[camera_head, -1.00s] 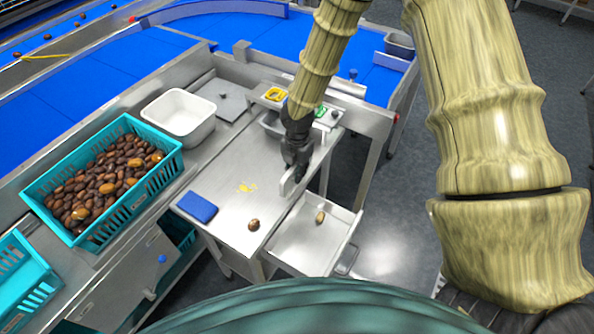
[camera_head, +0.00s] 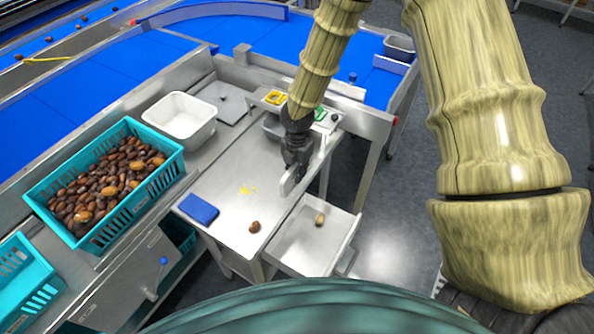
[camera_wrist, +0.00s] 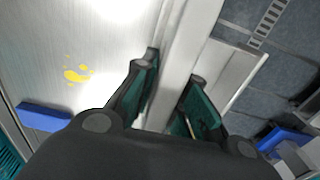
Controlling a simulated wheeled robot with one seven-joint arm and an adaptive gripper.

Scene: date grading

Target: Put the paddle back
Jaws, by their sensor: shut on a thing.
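My gripper (camera_head: 296,174) is low over the right edge of the steel worktop (camera_head: 225,215).
A steel tray (camera_head: 290,262) with one date (camera_head: 320,219) is in front. Another date (camera_head: 255,227) and a blue pad (camera_head: 198,208) lie on the worktop. A teal crate of dates (camera_head: 172,172) and a white bin (camera_head: 205,130) stand left. The worktop's middle is mostly clear.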

